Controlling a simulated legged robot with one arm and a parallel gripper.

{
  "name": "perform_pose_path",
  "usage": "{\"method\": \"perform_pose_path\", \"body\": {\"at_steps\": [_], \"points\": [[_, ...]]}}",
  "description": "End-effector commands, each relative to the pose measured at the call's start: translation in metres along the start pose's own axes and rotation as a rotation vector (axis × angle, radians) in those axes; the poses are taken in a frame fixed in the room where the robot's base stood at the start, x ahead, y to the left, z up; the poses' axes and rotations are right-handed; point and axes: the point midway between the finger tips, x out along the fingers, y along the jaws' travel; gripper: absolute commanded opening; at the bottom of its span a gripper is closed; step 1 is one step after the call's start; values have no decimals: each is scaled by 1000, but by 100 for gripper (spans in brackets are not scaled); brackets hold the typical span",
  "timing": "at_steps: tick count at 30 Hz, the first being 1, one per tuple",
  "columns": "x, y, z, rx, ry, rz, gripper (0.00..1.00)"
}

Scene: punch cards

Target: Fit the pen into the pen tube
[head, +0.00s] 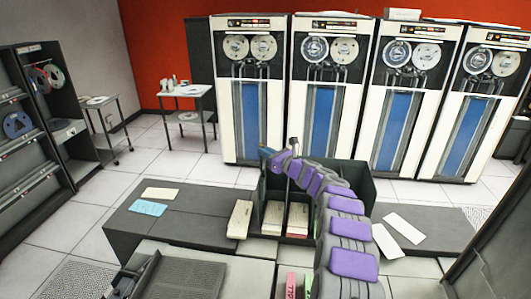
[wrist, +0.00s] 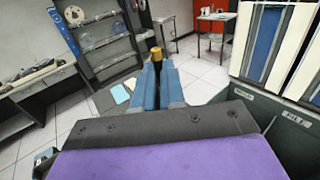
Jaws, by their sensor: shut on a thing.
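My gripper (wrist: 158,68) shows in the wrist view with its blue fingers shut on a small gold-brown round thing (wrist: 156,53), which I take to be the pen. Only its end shows above the fingertips; the rest is hidden between them. In the head view my gripper (head: 267,153) is a small blue shape above the dark card bin, and the pen cannot be made out there. I cannot pick out the pen tube for certain in either view.
A dark open bin (head: 345,178) with card stacks stands on the low dark desk (head: 185,211). Cream cards (head: 160,194) and blue cards (head: 147,208) lie at its left. A side table (head: 187,92) holds small items. Tape cabinets (head: 252,100) line the back. Floor between is clear.

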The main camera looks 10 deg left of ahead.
Motion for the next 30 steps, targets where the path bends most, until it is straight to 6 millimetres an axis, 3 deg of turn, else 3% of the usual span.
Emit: {"method": "perform_pose_path", "body": {"at_steps": [18, 30], "points": [[0, 0, -29, 0, 1, 4, 0], [0, 0, -34, -1, 1, 4, 0]]}}
